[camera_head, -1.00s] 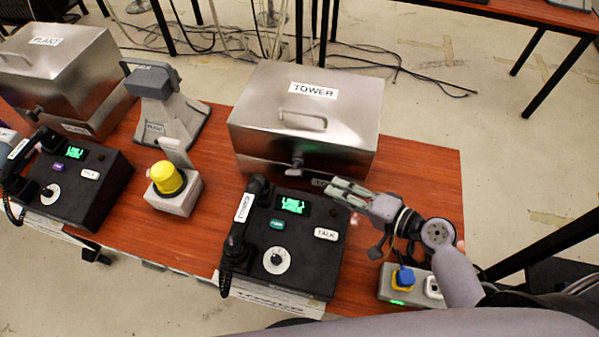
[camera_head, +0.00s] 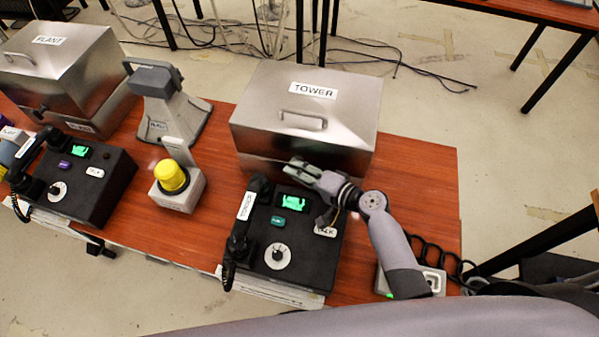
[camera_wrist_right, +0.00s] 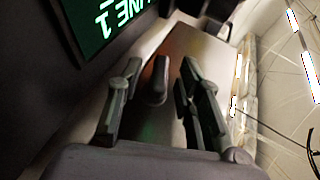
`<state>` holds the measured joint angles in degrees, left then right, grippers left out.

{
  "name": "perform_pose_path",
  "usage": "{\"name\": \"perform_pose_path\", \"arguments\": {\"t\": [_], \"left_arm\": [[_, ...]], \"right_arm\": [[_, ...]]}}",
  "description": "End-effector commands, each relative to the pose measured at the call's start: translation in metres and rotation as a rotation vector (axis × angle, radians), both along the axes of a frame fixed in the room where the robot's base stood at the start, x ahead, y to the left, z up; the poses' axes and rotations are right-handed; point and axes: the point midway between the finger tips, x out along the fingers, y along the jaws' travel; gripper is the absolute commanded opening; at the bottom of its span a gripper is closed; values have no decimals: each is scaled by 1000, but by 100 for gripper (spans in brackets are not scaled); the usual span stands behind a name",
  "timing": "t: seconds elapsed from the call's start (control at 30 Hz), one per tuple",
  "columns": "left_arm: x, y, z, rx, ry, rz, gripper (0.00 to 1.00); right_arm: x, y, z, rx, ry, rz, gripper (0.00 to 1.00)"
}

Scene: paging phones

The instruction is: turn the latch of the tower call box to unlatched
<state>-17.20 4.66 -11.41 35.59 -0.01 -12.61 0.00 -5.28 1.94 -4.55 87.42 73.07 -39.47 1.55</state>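The tower call box (camera_head: 335,128) is a silver metal box with a lid handle and a TOWER label; its lid looks closed. Its latch, a dark rounded lever, shows in the right wrist view (camera_wrist_right: 155,82); in the head view my right gripper hides it. My right gripper (camera_head: 292,168) is at the front face of the box, above the back of the tower phone. In the right wrist view its fingers (camera_wrist_right: 158,100) are open, one on each side of the lever, with visible gaps. I cannot tell how far the latch is turned. My left gripper is not in view.
The black tower phone (camera_head: 305,262) with a lit green screen is below my right arm. A grey button box (camera_head: 432,280) is partly behind the arm. A yellow-topped button (camera_head: 172,176), the plant box (camera_head: 55,65) and the plant phone (camera_head: 105,190) stand left. Table right of the tower box is clear.

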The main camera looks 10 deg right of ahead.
Motion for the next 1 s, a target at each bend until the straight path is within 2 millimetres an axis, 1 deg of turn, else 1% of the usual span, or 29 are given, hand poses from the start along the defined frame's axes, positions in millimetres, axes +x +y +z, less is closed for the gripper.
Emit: {"name": "perform_pose_path", "arguments": {"t": [0.07,0.57,0.87,1.0], "left_arm": [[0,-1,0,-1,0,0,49],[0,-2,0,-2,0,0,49],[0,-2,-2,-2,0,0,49],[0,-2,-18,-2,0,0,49]], "right_arm": [[0,0,0,0,0,0,33],[-1,0,0,1,1,0,0],[-1,-1,-1,2,1,0,0],[0,-1,-7,26,-10,-1,0]]}}
